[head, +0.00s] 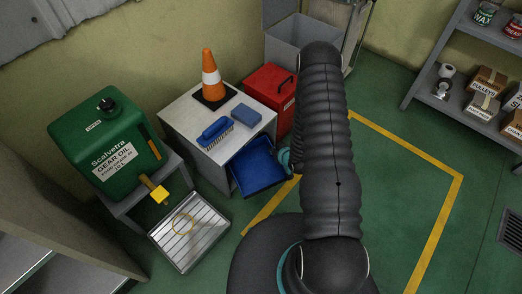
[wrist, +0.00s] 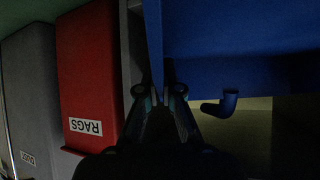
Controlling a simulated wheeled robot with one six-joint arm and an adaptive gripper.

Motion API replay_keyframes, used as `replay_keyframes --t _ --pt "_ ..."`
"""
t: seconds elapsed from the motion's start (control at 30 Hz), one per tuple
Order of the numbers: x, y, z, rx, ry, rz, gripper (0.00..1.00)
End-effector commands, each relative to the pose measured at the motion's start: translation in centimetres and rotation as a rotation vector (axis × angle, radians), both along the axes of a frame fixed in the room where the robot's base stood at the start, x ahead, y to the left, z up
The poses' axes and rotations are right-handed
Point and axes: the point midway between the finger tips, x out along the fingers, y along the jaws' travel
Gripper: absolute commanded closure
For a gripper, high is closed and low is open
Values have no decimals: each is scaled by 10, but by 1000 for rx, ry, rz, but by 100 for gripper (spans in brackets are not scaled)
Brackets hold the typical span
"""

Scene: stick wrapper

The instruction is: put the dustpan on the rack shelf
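The blue dustpan (head: 257,168) is tilted beside the front right side of a grey cabinet in the head view. It fills the upper right of the wrist view (wrist: 240,30). My gripper (wrist: 158,85) has its fingers closed on either side of the dustpan's thin blue edge. In the head view my arm mostly hides the gripper; only a teal and dark part shows at the dustpan's right. A grey rack (head: 447,110) with shelves stands at the upper right, holding cans and boxes. A grey shelf unit (head: 62,272) also shows at the lower left.
The grey cabinet (head: 178,120) carries a cone (head: 210,78), a blue brush (head: 214,132) and a blue block (head: 246,114). A red bin (head: 268,95) stands close behind. A green oil drum (head: 105,145) and drip tray (head: 190,232) are left. Yellow-lined floor (head: 405,185) is clear.

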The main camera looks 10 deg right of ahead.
Motion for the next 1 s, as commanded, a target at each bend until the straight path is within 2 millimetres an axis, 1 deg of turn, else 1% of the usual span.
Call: replay_keyframes --t 0.03,0.1,0.27,0.3,0.4,0.67,0.9,1.0 --pt "10 8 1 -1 -3 4 100" --pt "23 17 1 0 -3 5 100" --pt "49 37 1 0 -3 3 100" --pt "48 36 -8 0 2 -1 100" --pt "47 35 -22 1 1 -1 100" --pt "48 35 -37 1 0 -1 100" --pt "48 35 -66 0 1 0 100" --pt "51 37 -70 0 -1 0 100"
